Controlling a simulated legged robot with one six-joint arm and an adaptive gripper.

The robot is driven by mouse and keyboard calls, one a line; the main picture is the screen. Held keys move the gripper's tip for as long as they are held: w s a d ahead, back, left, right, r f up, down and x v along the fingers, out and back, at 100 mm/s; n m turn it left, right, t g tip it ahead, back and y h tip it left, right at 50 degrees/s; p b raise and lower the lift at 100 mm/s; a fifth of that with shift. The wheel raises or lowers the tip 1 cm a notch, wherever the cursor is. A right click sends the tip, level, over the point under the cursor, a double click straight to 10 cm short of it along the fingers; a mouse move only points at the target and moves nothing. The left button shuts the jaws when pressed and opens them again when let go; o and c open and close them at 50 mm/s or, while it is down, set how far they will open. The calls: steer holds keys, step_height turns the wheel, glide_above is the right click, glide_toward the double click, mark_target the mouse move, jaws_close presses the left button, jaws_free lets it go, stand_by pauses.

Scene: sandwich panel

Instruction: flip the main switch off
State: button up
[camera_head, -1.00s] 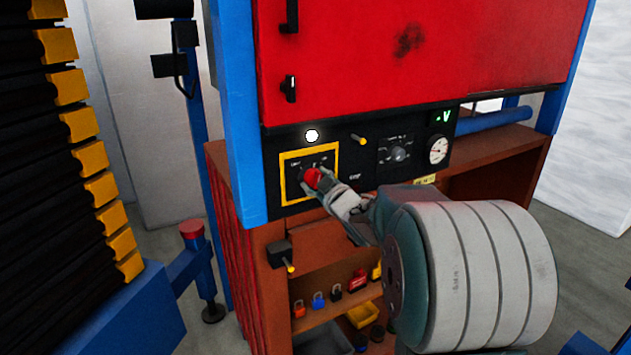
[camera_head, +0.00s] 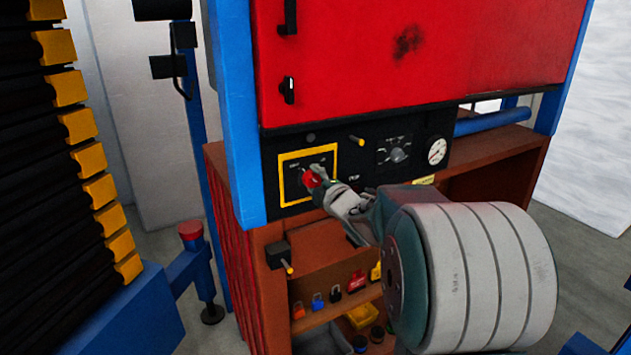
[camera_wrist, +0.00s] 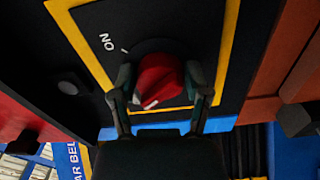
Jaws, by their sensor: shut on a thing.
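The main switch is a red rotary knob (camera_head: 309,180) on a black panel, framed by a yellow square border (camera_head: 281,172). In the wrist view the red knob (camera_wrist: 158,80) sits between my two fingers, and a white "ON" label with a tick shows at its upper left. The white mark on the knob points down and left in that view, away from the ON tick. My gripper (camera_head: 318,178) is shut on the knob, one finger on each side (camera_wrist: 160,88). The indicator lamp (camera_head: 310,138) above the border is dark.
Below, a shelf holds several coloured padlocks (camera_head: 335,294). A black box with a yellow-tipped lever (camera_head: 278,254) juts out beneath the panel.

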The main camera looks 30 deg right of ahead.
steer(key=shift+a+f+n, duration=0.1)
steer(key=shift+n, duration=0.6)
steer(key=shift+f, duration=0.1)
steer(key=o, duration=1.1)
steer(key=shift+o, duration=0.2)
steer(key=shift+a, duration=0.1)
steer(key=shift+s, duration=0.1)
steer(key=s, duration=1.1)
steer(key=shift+s+d, duration=0.2)
steer(key=shift+s, duration=0.15)
